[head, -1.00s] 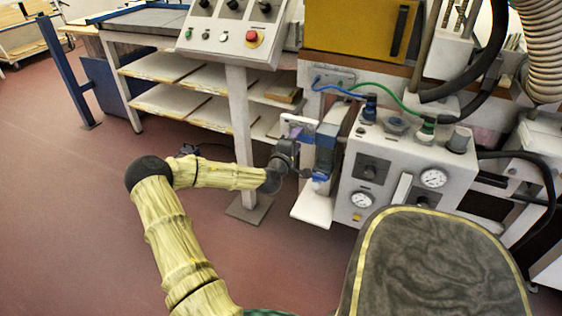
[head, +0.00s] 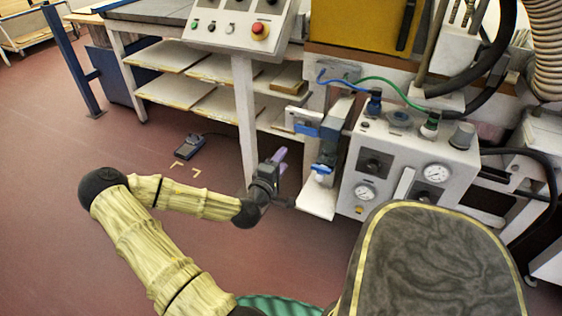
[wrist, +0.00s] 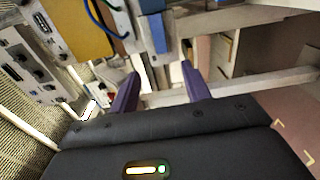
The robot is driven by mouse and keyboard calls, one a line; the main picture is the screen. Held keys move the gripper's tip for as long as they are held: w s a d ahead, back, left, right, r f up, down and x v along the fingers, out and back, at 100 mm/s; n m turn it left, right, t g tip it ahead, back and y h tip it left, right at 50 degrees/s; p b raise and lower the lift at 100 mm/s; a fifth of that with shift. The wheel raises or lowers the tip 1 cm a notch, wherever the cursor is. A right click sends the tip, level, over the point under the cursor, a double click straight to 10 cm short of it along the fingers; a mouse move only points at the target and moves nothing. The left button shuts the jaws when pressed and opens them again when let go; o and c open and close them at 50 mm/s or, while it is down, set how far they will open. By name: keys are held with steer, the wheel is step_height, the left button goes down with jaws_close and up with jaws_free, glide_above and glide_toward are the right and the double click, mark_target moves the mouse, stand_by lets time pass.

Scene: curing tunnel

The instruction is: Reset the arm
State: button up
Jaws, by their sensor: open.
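My gripper (head: 278,158) is open, with two purple fingers, left of the bracket on the machine's side in the head view. In the wrist view my gripper (wrist: 160,85) shows its two fingers spread apart with nothing between them. My yellow-sleeved arm reaches from the lower left toward the machine. The bracket's white tray (head: 318,202) and blue clamp part (head: 330,130) stand just right of my gripper, apart from it. A blue part also shows beyond the fingers in the wrist view (wrist: 152,28).
A control box (head: 372,165) with gauges and hoses stands right of the bracket. A button panel (head: 237,25) sits on a post behind my gripper. Shelves (head: 200,80) stand behind. A foot pedal (head: 190,146) lies on the floor. Open floor (head: 60,200) is at left.

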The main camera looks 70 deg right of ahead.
stand_by(0.6)
steer(key=w+a+f+m+t+y, duration=0.1)
steer(key=w+a+f+m+y, duration=0.1)
steer(key=w+a+f+y, duration=0.45)
steer(key=w+a+f+m+t+y, duration=0.1)
steer(key=w+a+f+m+y, duration=0.2)
steer(key=w+a, duration=0.55)
steer(key=w+a+r+n+t+y, duration=0.1)
steer(key=w+a+r+y, duration=0.1)
steer(key=a, duration=0.6)
steer(key=w+a+r+n+t+y, duration=0.1)
steer(key=w+a+r+y, duration=0.1)
steer(key=a, duration=0.5)
steer(key=w+a+r+n+t+y, duration=0.1)
steer(key=w+a+r+y, duration=0.15)
steer(key=a, duration=0.55)
steer(key=s+a+r+n+y, duration=0.1)
steer(key=s+a+r, duration=0.15)
steer(key=a, duration=0.25)
steer(key=s+a+r+n+y, duration=0.1)
steer(key=s+a+r+n, duration=0.1)
steer(key=a+r, duration=0.3)
step_height(320, 180, up, 28)
steer(key=p, duration=3)
steer(key=shift+w+a+r+g, duration=0.25)
steer(key=shift+a+g, duration=0.05)
steer(key=shift+g, duration=0.1)
